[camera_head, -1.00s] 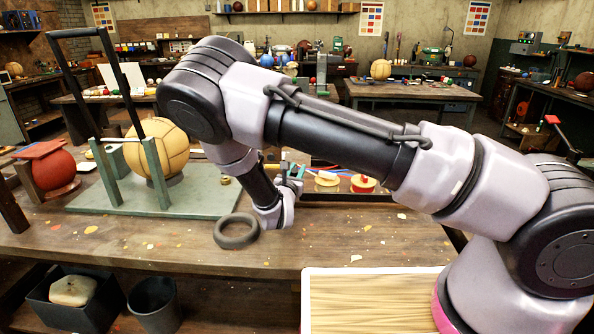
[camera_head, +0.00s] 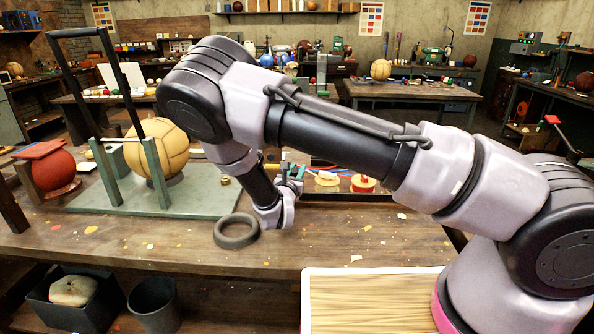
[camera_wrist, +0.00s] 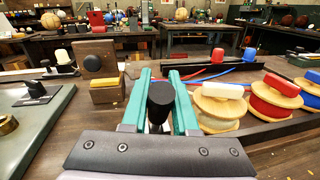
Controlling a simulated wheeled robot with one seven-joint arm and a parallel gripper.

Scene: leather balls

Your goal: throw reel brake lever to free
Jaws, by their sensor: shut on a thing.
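My gripper (camera_head: 289,184) reaches down over the workbench beside the tray of reels. In the wrist view my gripper (camera_wrist: 160,82) has its two teal fingers on either side of a black knob (camera_wrist: 160,97) on a short pale stem. It is shut on this knob, which appears to be the reel brake lever's handle. The lever's base is hidden behind my gripper's body. To the right stand a white reel (camera_wrist: 218,108), a red reel (camera_wrist: 274,97) and a blue-topped reel (camera_wrist: 313,78), each with wooden flanges.
A wooden block with a dark round knob (camera_wrist: 92,62) stands left of the fingers. A black ring (camera_head: 236,231) lies on the bench below my gripper. A stitched tan ball (camera_head: 157,150) sits in a green stand at left. The bench front is mostly clear.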

